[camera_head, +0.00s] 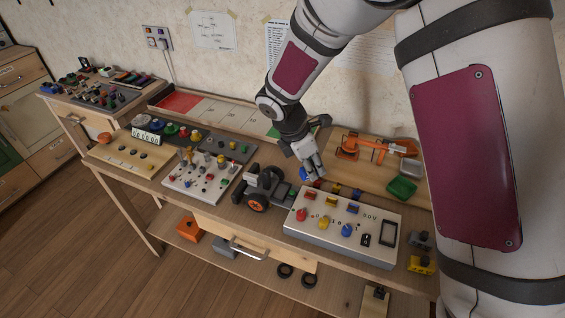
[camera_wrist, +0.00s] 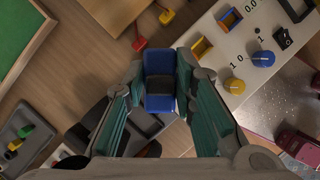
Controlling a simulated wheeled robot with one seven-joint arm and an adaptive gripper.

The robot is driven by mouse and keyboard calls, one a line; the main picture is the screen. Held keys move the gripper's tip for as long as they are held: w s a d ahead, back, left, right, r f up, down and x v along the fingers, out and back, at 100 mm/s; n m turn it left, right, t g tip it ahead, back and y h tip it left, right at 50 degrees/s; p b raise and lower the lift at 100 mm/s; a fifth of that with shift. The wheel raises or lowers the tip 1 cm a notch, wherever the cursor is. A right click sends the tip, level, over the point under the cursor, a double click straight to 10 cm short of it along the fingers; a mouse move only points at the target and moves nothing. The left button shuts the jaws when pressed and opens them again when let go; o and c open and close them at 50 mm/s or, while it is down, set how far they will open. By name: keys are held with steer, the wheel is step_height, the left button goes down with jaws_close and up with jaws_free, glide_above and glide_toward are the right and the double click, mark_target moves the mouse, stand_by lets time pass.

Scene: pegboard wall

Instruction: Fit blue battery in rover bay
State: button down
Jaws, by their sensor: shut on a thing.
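My gripper (camera_wrist: 160,88) is shut on the blue battery (camera_wrist: 159,60), a blue block with a dark band, held between its two fingers in the wrist view. In the head view a bit of the battery (camera_head: 304,174) shows beside my gripper (camera_head: 313,172), above the bench. The rover (camera_head: 268,186), dark with orange-hubbed wheels, stands on the bench left of and nearer than my gripper. In the wrist view dark parts, perhaps the rover, lie below and left of the battery, partly behind the fingers. I cannot make out the bay.
A white control panel (camera_head: 340,238) with coloured knobs and sockets is right of the rover. Several small red, yellow and blue blocks lie behind it. A knob board (camera_head: 208,176) is left.

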steer(key=a+r+n+t+y, duration=0.1)
steer(key=a+n+t+y, duration=0.15)
steer(key=a+n, duration=0.6)
steer(key=b, duration=0.5)
glide_above(281, 192)
steer(key=shift+s+f, duration=0.1)
steer(key=shift+f, duration=2.5)
